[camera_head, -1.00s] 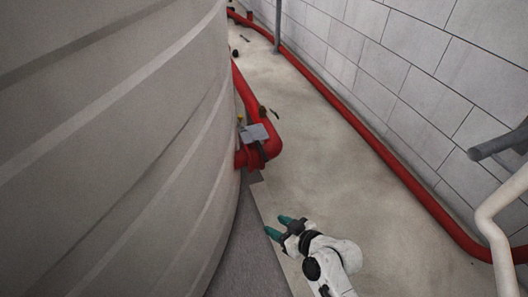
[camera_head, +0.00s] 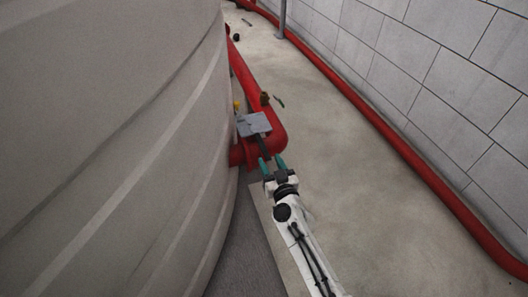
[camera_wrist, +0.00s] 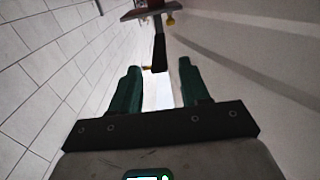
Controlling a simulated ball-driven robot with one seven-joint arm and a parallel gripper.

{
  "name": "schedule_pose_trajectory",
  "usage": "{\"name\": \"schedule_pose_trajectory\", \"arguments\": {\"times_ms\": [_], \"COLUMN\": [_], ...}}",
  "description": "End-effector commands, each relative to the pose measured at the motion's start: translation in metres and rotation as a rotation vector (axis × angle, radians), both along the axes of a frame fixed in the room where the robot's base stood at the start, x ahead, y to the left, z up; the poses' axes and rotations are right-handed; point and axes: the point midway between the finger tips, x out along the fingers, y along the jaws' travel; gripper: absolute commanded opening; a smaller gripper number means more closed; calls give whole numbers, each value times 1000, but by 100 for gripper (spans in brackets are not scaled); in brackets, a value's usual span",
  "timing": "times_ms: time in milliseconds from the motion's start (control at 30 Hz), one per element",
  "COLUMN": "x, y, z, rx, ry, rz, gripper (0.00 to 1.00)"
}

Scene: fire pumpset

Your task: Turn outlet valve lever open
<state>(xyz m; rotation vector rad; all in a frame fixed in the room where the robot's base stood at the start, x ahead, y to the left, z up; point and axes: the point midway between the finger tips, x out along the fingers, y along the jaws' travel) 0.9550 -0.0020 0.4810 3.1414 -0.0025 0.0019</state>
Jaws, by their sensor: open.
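The outlet valve lever (camera_head: 262,146) is a dark bar that sticks out from beside a grey plate (camera_head: 253,124) on the red outlet pipe at the tank. In the wrist view the black lever (camera_wrist: 159,52) points toward my gripper, with its end near the gap between the fingers. My gripper (camera_head: 272,162) is open with green fingers, just short of the lever in the head view. In the wrist view nothing shows held between the fingers of my gripper (camera_wrist: 159,68). The valve body is mostly hidden by the plate.
The large grey ribbed tank (camera_head: 110,150) stands close on the left. A red pipe (camera_head: 400,150) runs along the foot of the block wall (camera_head: 430,70) on the right. Small dark items lie farther back.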

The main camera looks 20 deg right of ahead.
Motion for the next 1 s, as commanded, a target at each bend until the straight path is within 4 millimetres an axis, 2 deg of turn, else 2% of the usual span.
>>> {"name": "schedule_pose_trajectory", "arguments": {"times_ms": [33,200,400,800,1000], "x": [11,39,58,62,62], "y": [0,-1,0,0,0], "z": [-2,-2,-2,0,0], "rx": [0,1,0,-1,-1], "ry": [-2,-2,0,1,1], "rz": [0,0,1,1,2], "gripper": [46,46,46,45,26]}}
